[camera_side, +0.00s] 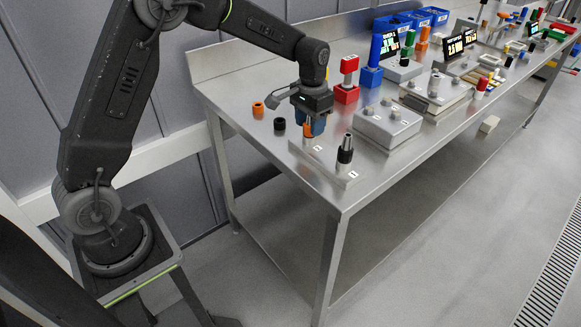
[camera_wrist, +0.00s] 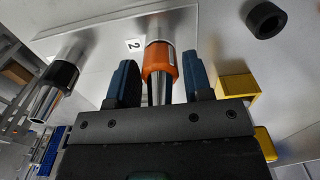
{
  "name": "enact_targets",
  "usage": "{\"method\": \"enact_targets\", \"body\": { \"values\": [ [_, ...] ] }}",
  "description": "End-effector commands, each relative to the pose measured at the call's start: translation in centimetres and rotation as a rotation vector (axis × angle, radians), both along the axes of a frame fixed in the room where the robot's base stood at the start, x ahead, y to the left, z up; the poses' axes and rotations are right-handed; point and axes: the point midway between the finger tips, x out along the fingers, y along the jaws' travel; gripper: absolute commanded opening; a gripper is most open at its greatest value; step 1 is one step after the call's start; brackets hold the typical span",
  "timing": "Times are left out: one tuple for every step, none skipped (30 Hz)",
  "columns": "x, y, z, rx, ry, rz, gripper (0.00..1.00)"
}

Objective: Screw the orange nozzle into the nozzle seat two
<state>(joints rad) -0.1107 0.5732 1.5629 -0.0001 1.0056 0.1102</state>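The orange nozzle (camera_wrist: 158,60) has a metal tip and stands on a silver post, the seat (camera_wrist: 160,28), beside the label "2". Whether it is threaded in cannot be told. My gripper (camera_wrist: 161,82) has its two blue fingers on either side of the nozzle, with a gap showing on both sides, so it is open. In the side view, my gripper (camera_side: 309,124) is low over the metal plate (camera_side: 325,162), and the orange nozzle (camera_side: 307,132) shows partly below the fingers. The nozzle's far side is hidden.
A black nozzle (camera_side: 345,150) stands at the plate's other end. An orange ring (camera_side: 258,110) and a black ring (camera_side: 280,125) lie on the table to the left. A red block (camera_side: 346,94) and a grey box with knobs (camera_side: 388,124) stand to the right.

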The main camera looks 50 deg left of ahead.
Motion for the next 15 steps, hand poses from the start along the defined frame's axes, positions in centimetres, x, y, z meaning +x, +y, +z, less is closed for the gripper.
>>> {"method": "enact_targets", "body": {
  "values": [
    [0.0, 0.0, 0.0, 0.0, 0.0, 0.0, 0.41],
    [0.0, 0.0, 0.0, 0.0, 0.0, 0.0, 0.39],
    [0.0, 0.0, 0.0, 0.0, 0.0, -0.001, 0.35],
    [0.0, 0.0, 0.0, 0.0, 0.0, -0.001, 0.32],
    [0.0, 0.0, 0.0, 0.0, 0.0, -0.001, 0.29],
    [0.0, 0.0, 0.0, 0.0, 0.0, -0.001, 0.25],
    [0.0, 0.0, 0.0, 0.0, 0.0, -0.001, 0.22],
    [0.0, 0.0, 0.0, 0.0, 0.0, -0.001, 0.19],
    [0.0, 0.0, 0.0, 0.0, 0.0, -0.001, 0.16],
    [0.0, 0.0, 0.0, 0.0, 0.0, -0.001, 0.13],
    [0.0, 0.0, 0.0, 0.0, 0.0, -0.001, 0.1],
    [0.01, 0.0, 0.01, 0.0, 0.0, -0.002, 0.06],
    [0.01, 0.0, 0.01, 0.0, 0.0, -0.008, 0.06],
    [0.01, 0.0, 0.01, 0.0, 0.0, -0.02, 0.06],
    [0.01, 0.0, 0.01, 0.0, 0.0, -0.049, 0.06]
  ]
}}
